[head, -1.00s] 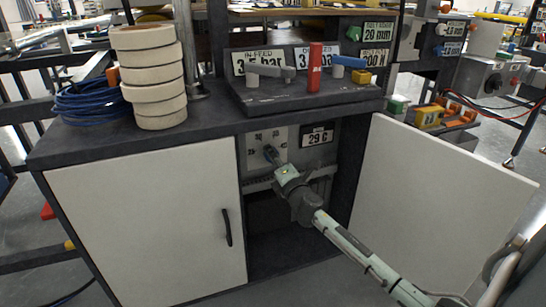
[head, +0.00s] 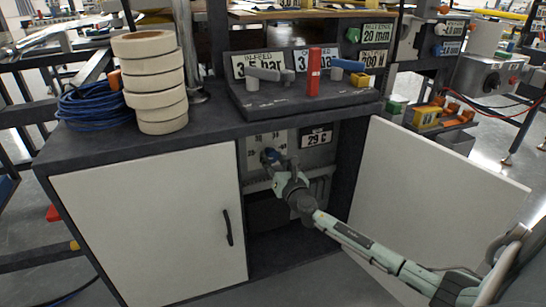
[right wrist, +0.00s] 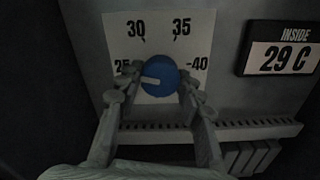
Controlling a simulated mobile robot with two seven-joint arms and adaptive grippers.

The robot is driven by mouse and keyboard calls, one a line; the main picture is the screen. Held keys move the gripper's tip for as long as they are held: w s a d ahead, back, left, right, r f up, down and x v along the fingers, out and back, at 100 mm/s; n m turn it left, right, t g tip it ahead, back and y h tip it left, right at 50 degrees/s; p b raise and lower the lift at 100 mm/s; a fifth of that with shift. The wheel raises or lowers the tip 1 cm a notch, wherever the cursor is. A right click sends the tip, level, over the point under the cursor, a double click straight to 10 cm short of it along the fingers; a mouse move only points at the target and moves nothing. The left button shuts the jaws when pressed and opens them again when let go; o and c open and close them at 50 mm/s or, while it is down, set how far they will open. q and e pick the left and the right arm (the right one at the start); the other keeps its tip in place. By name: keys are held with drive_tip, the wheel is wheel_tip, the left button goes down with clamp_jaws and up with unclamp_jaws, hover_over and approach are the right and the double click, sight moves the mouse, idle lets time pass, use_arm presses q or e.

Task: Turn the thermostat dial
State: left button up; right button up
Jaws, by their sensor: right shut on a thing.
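The thermostat dial (right wrist: 159,74) is a round blue knob with a white pointer mark, on a pale scale plate (right wrist: 118,30) inside the open cabinet. In the right wrist view the mark points left, towards the partly hidden 25. The numbers 30, 35 and 40 show around the dial. My right gripper (right wrist: 160,80) is shut on the dial, with one finger on each side of it. In the head view the right gripper (head: 274,163) reaches into the cabinet, and some blue of the dial shows at its tips. A display (right wrist: 288,50) reads INSIDE 29 C. My left gripper is not in view.
The cabinet's right door (head: 430,185) stands open beside my right arm. The left door (head: 150,220) is closed. A slotted ledge (right wrist: 240,130) runs below the dial. Tape rolls (head: 150,80), blue cable (head: 92,105) and a control panel (head: 300,97) stand on top.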

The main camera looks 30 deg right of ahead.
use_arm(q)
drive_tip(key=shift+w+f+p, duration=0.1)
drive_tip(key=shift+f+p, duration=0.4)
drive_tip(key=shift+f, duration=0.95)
use_arm(e)
drive_tip(key=shift+n, duration=1.5)
drive_tip(key=o, duration=1.2)
drive_tip(key=shift+c, duration=0.2)
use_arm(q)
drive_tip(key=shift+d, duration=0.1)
use_arm(e)
drive_tip(key=v, duration=1.2)
